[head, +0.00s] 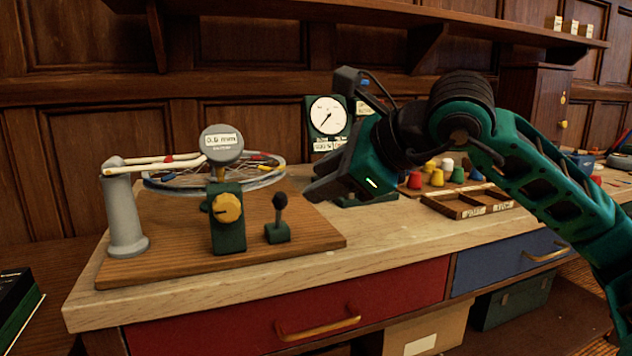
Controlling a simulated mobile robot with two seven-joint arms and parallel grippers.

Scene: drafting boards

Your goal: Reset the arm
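My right arm comes in from the right, and its dark gripper (318,188) hangs above the bench with its fingers pointing left and down. Whether the fingers are apart is hard to tell; nothing clearly shows between them. It is right of the wooden board with a grey post (123,215), a spoked wheel (268,180) lying nearly flat, and a round gauge reading about 0.0 mm (221,144). A green block with a yellow knob (228,208) and a small black-knobbed lever (279,212) stand at the board's front, apart from my gripper. My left gripper is not in view.
A white dial gauge (328,116) stands behind my gripper. Several coloured pieces (437,177) and a divided wooden tray (470,205) lie at the right, partly behind my arm. The bench has a red drawer (220,325) and a blue drawer (505,262). The bench's front strip is clear.

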